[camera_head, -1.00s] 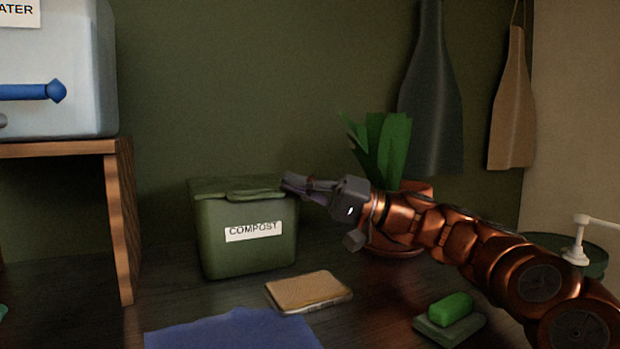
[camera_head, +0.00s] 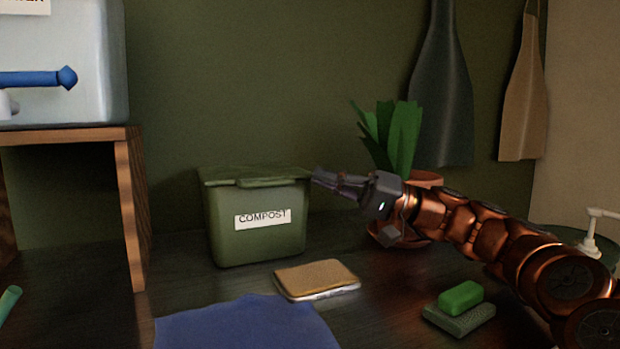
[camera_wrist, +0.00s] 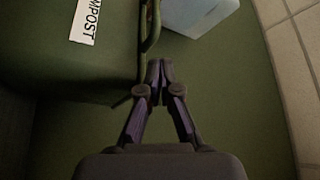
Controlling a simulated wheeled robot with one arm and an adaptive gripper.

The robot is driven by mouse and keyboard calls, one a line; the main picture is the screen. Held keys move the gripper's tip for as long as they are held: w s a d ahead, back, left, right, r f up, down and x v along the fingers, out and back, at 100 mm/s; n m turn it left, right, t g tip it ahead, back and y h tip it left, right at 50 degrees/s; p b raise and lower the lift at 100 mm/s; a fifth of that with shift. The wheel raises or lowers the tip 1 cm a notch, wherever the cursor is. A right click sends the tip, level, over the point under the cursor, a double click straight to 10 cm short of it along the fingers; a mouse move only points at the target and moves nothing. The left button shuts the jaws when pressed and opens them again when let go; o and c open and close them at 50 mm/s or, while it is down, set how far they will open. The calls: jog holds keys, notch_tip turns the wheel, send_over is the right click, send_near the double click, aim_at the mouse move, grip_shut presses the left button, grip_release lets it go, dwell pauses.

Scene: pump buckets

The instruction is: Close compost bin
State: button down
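The green compost bin (camera_head: 258,222), with a white COMPOST label, stands on the dark counter left of my gripper. Its green lid (camera_head: 255,176) lies down over the top, roughly level; I cannot tell whether it is fully seated. My gripper (camera_head: 317,175) is at the lid's right end, at about lid height. In the wrist view, the fingers (camera_wrist: 160,64) are together with nothing between them. The bin's label side (camera_wrist: 55,50) is at the left there, and the lid's rim (camera_wrist: 151,30) runs close beside the fingertips. I cannot tell whether they touch.
A sponge-like block (camera_head: 316,277) and a blue cloth (camera_head: 248,325) lie in front of the bin. A potted plant (camera_head: 392,145) stands behind my arm. A green soap bar (camera_head: 461,297) lies at the right. A water container (camera_head: 70,60) sits on a wooden stand (camera_head: 128,190) at the left.

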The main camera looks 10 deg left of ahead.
jog(key=d, duration=0.9)
jog(key=s+a+r+g+h+p, duration=0.1)
jog(key=s+a+r+h+p, duration=0.35)
jog(key=s+a+p, duration=0.35)
jog(key=s+a+f+m+h+p, duration=0.25)
jog(key=s+h+p, duration=0.25)
jog(key=s+p, duration=0.55)
jog(key=s+d+f+m+h+p, duration=0.1)
jog(key=s+d+f+h+p, duration=0.1)
jog(key=s+d+h+p, duration=0.2)
jog(key=s+d+f+m+h+p, duration=0.1)
jog(key=s+d+f+h+p, duration=0.2)
jog(key=s+d+p, duration=0.4)
jog(key=s+d+f+m+h+p, duration=0.1)
jog(key=s+d+f+h+p, duration=0.2)
jog(key=s+d, duration=0.4)
jog(key=d+h+p, duration=0.1)
jog(key=d+p, duration=0.1)
jog(key=d, duration=0.2)
jog(key=shift+d+f+m+h, duration=0.15)
jog(key=shift+d+m+h, duration=0.2)
jog(key=shift+d, duration=0.05)
